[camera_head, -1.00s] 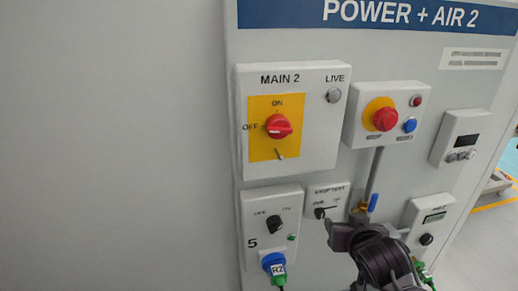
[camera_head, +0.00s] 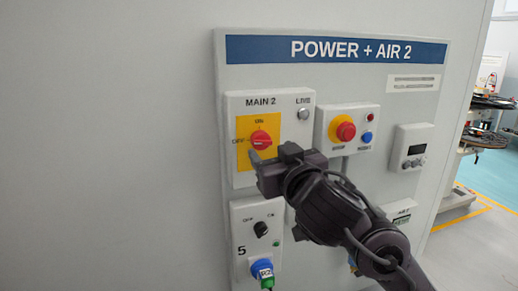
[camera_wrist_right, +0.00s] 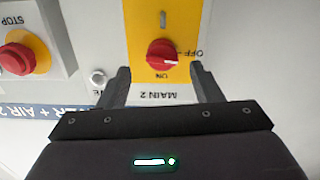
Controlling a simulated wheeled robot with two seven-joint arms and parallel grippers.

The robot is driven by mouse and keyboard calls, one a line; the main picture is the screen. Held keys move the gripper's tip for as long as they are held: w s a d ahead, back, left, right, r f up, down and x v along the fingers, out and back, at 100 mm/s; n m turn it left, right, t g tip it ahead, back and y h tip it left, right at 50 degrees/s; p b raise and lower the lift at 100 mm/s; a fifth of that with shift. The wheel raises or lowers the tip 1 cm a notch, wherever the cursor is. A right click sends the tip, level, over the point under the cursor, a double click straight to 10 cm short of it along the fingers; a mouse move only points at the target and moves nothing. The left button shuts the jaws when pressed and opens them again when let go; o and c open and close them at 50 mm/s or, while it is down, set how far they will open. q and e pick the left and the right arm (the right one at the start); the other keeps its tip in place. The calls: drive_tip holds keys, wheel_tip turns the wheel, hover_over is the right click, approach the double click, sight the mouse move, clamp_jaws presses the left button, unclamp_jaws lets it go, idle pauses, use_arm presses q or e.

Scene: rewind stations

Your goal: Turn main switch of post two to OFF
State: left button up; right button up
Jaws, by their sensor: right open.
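The main switch of post two (camera_head: 261,140) is a red rotary knob on a yellow plate, on the box marked MAIN 2, with ON above it and OFF to its left. My right gripper (camera_head: 270,160) is just below and in front of the knob. In the right wrist view, which is upside down, the knob (camera_wrist_right: 162,57) lies between the spread fingers of the open, empty gripper (camera_wrist_right: 159,75), apart from both. A pale mark on the knob lies toward the OFF side; its exact angle is hard to tell. My left gripper is not in view.
The emergency button (camera_head: 345,131), red on yellow, is right of MAIN 2. A lamp marked LIVE (camera_head: 303,114) is on the MAIN 2 box. A black rotary switch (camera_head: 260,229) and blue plug (camera_head: 262,270) are below. My right arm hides the lower right panel. The left wall is bare.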

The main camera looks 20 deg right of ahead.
sight(263, 144)
drive_tip(key=w, duration=0.2)
drive_tip(key=shift+w+a+r, duration=0.1)
drive_tip(key=shift+w, duration=0.25)
drive_tip(key=shift+w+a, duration=0.1)
drive_tip(key=shift+w, duration=0.5)
drive_tip(key=c, duration=0.9)
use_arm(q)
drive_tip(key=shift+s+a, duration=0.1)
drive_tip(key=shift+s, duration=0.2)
use_arm(e)
drive_tip(key=shift+n, duration=0.8)
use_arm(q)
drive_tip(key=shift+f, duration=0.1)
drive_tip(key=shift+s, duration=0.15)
use_arm(e)
drive_tip(key=o, duration=0.9)
